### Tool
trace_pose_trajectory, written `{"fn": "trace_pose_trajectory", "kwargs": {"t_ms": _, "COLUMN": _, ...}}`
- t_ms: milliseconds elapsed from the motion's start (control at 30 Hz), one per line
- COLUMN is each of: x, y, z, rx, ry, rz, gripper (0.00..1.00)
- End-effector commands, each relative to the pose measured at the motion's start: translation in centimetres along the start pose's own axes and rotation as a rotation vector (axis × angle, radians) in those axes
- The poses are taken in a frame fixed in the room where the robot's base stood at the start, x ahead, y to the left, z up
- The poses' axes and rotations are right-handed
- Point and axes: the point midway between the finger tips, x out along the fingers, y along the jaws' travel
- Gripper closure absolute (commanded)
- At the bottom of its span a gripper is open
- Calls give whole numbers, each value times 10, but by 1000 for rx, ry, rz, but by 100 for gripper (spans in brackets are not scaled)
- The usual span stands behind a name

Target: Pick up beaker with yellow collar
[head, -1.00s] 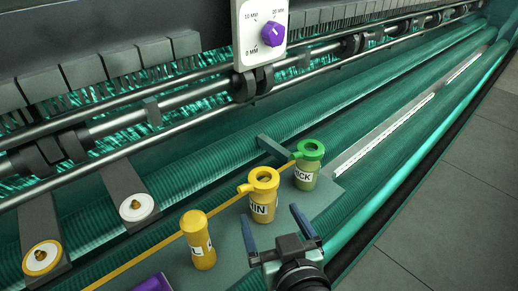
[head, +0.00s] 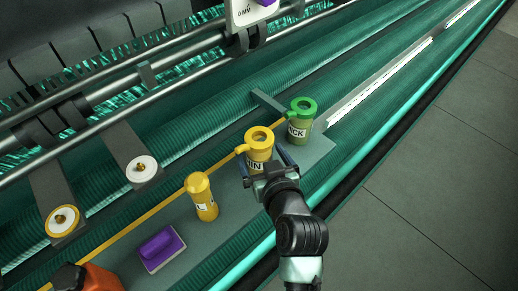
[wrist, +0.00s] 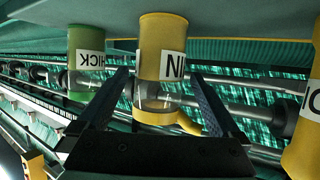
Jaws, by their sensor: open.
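The beaker with the yellow collar (head: 258,146) stands upright on the grey shelf and has a white label ending in "IN". It also shows in the wrist view (wrist: 161,48), upside down, with a clear band near its yellow collar. My gripper (head: 264,163) is open at the near side of this beaker. In the wrist view my gripper's two fingers (wrist: 158,80) lie left and right of the beaker, with gaps at both sides. How deep the beaker sits between the fingers is hard to tell.
A green-collared beaker (head: 300,124) stands just right of it. A yellow-capped bottle (head: 203,200) stands to the left. A purple block (head: 160,248) and an orange object (head: 86,278) lie further left. Metal rollers run behind; the floor (head: 430,190) is clear at right.

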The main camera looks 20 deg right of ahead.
Motion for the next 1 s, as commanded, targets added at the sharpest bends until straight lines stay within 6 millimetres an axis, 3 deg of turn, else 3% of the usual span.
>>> {"fn": "trace_pose_trajectory", "kwargs": {"t_ms": 500, "x": 48, "y": 1, "z": 1, "rx": 1, "ry": 0, "rz": 0, "gripper": 0}}
{"fn": "trace_pose_trajectory", "kwargs": {"t_ms": 833, "x": 52, "y": 1, "z": 2, "rx": 1, "ry": 0, "rz": 0, "gripper": 0}}
{"fn": "trace_pose_trajectory", "kwargs": {"t_ms": 1000, "x": 52, "y": 1, "z": 3, "rx": 1, "ry": 0, "rz": 0, "gripper": 31}}
